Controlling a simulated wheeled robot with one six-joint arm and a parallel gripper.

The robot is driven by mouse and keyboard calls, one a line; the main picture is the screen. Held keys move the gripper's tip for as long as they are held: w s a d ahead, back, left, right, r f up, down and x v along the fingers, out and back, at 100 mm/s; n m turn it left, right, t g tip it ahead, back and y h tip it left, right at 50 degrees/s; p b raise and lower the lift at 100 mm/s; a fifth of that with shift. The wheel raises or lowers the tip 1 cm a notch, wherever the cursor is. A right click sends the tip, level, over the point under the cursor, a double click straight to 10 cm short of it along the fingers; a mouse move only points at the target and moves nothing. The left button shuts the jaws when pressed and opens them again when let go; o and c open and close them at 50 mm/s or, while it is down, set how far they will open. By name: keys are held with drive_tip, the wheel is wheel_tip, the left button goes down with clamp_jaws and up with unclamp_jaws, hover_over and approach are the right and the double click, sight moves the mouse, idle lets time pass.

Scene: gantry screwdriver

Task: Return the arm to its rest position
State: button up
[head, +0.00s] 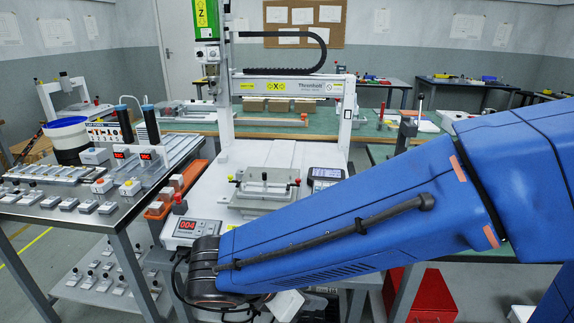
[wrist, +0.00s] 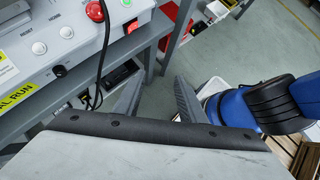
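My blue arm (head: 350,220) reaches from the right across the front of the gantry screwdriver machine (head: 290,88), with its dark joint low in front of the machine's bed. In the wrist view my gripper (wrist: 158,100) has its two grey fingers spread apart, with nothing between them but floor and a table leg behind. The gripper cannot be made out clearly in the head view, below the dark joint. A fixture (head: 265,188) sits on the gantry bed, with no gripper touching it.
A control panel (wrist: 85,30) with a red stop button (wrist: 95,11) is close at the wrist view's upper left. A counter (head: 187,227) reads 004. A steel table (head: 112,217) with parts stands left. A red box (head: 430,297) is on the floor. Open floor (wrist: 255,45) shows right of the panel.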

drive_tip(key=s+d+r+m+y, duration=0.1)
drive_tip(key=s+d+m+y, duration=0.1)
drive_tip(key=d+m, duration=1)
drive_tip(key=s+d+r+m+y, duration=0.2)
drive_tip(key=d+m+y, duration=0.3)
drive_tip(key=d+m, duration=0.7)
drive_tip(key=shift+d+m, duration=0.35)
drive_tip(key=shift+m, duration=0.35)
